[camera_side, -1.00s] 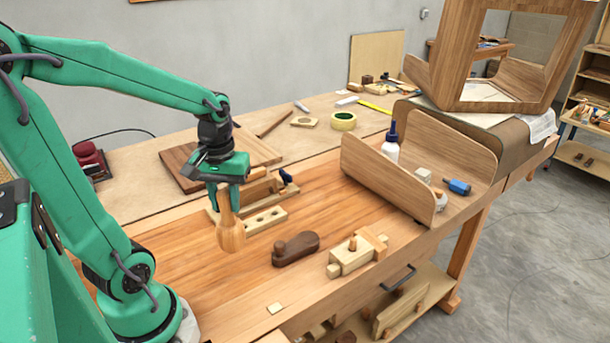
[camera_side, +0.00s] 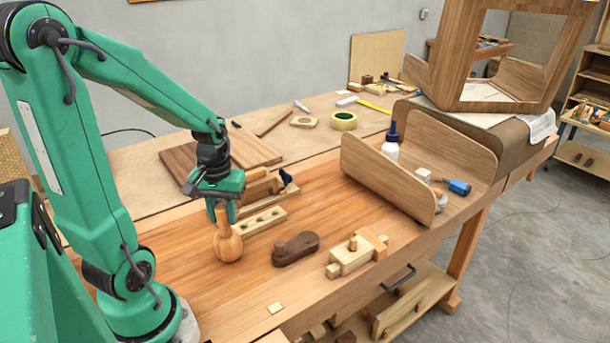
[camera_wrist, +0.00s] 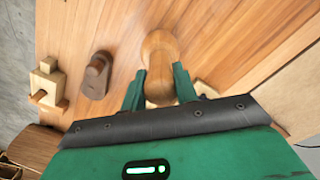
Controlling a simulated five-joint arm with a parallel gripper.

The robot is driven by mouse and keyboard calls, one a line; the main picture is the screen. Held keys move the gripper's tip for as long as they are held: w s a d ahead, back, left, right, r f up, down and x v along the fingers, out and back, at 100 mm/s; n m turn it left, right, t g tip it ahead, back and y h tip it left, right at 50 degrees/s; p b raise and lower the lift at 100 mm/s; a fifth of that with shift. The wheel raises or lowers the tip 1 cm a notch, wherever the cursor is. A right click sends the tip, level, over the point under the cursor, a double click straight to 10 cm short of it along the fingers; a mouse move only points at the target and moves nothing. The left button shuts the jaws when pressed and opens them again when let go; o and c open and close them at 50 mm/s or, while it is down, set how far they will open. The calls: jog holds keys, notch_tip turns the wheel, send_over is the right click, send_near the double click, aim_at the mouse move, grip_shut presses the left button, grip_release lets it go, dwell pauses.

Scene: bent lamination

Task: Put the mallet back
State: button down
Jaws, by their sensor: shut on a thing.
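The mallet (camera_side: 228,246) is a pale wooden piece with a rounded bulb head at the bottom and a handle going up. My gripper (camera_side: 222,211) is shut on its handle, and the mallet hangs roughly upright, head down, low over the bench. I cannot tell whether the head touches the bench top. In the wrist view the mallet (camera_wrist: 159,52) sits between the two green fingers of my gripper (camera_wrist: 160,88). A pale wooden rack with round holes (camera_side: 262,220) lies just behind and to the right of the mallet.
A dark wooden plane (camera_side: 296,250) and a light wooden clamp-like block (camera_side: 356,254) lie to the right. A curved wooden lamination (camera_side: 400,185) stands further right, with a glue bottle (camera_side: 391,143) by it. The front-left bench is mostly clear.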

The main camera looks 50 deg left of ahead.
jog(key=shift+f, duration=0.3)
jog(key=c, duration=1.1)
grip_release()
jog(key=shift+r, duration=0.1)
notch_tip(320, 180, up, 12)
jog(key=shift+r, duration=0.1)
jog(key=d+m+t, duration=0.2)
jog(key=d+m, duration=0.1)
jog(key=d, duration=0.1)
jog(key=d+r+m+t, duration=0.1)
jog(key=d+m, duration=0.2)
jog(key=d, duration=0.1)
jog(key=d+r+m+t, duration=0.1)
jog(key=d+m+t, duration=0.1)
jog(key=d+m, duration=0.1)
jog(key=shift+d+t, duration=0.3)
jog(key=shift+d, duration=0.6)
